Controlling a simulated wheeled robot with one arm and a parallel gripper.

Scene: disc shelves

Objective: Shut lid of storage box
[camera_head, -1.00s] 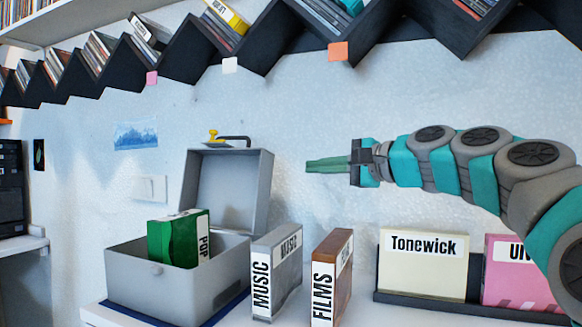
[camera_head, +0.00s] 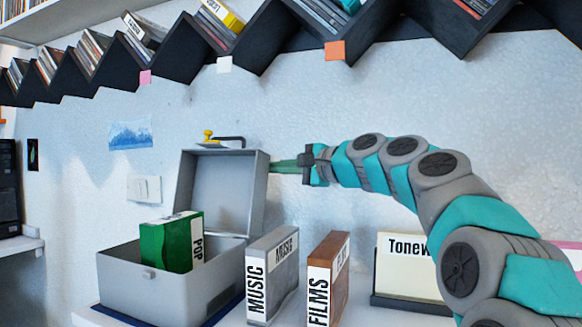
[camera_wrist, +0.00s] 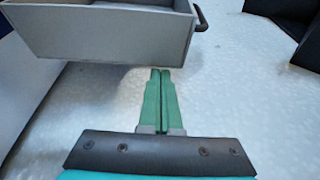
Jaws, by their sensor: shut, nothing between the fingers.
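The grey storage box (camera_head: 172,288) stands on the shelf at the lower left of the head view. Its lid (camera_head: 220,190) is open and stands upright at the back, with a dark handle (camera_head: 231,139) on its top. A green POP case (camera_head: 172,243) stands inside the box. My gripper (camera_head: 272,166) is shut and empty, its green fingers pointing left at the lid's right edge. In the wrist view the shut fingers (camera_wrist: 160,90) are just short of the grey lid (camera_wrist: 100,30). I cannot tell whether they touch it.
A grey MUSIC case (camera_head: 272,275) and a brown FILMS case (camera_head: 328,280) stand right of the box. A cream Tonewick case (camera_head: 405,270) stands in a dark tray farther right. The black zigzag shelf (camera_head: 265,45) hangs above.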

